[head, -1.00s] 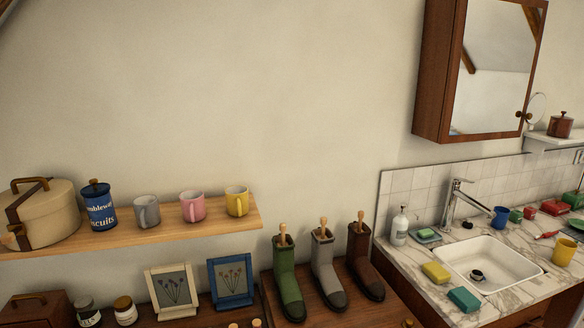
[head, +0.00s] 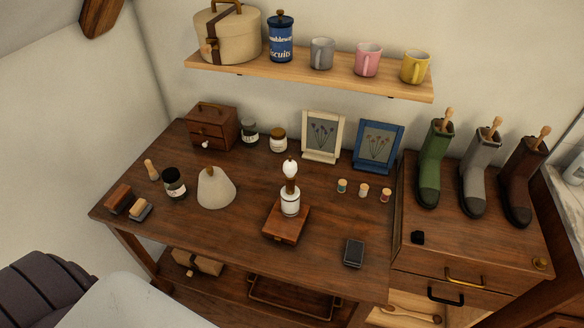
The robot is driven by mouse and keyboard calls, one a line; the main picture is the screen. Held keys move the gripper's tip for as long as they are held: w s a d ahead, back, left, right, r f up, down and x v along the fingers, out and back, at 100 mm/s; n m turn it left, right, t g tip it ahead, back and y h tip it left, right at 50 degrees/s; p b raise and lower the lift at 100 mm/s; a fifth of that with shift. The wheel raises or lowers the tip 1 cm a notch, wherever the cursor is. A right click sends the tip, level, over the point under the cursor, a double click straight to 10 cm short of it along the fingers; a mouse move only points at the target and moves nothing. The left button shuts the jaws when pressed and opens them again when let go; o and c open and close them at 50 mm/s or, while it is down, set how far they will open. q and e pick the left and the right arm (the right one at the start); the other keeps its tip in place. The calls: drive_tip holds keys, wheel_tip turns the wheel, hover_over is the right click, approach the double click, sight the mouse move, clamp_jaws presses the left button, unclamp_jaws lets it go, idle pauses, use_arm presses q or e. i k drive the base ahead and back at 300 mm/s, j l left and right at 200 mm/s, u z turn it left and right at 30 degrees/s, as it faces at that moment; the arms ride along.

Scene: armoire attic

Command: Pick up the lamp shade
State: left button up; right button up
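The lamp shade (head: 216,188) is a cream cone with a rounded, narrow top. It stands upright on the wooden table (head: 245,245), left of the middle. The bare lamp (head: 290,200) stands to its right, with a white bulb and white body on a wooden box (head: 286,221). The shade is off the lamp, with a gap between them. A dark jar (head: 174,183) stands close to the shade's left. Neither of my grippers shows in the head view.
Two brushes (head: 119,199) lie at the table's left edge. A small drawer box (head: 212,126), jars and two picture frames (head: 323,136) line the back. A shelf (head: 310,75) with mugs hangs above. Boots (head: 434,165) stand on the right cabinet. The table's front left is clear.

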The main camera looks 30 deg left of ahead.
sight(215, 191)
drive_tip(key=j+u, duration=0.1)
drive_tip(key=u, duration=0.75)
drive_tip(key=i+l, duration=0.05)
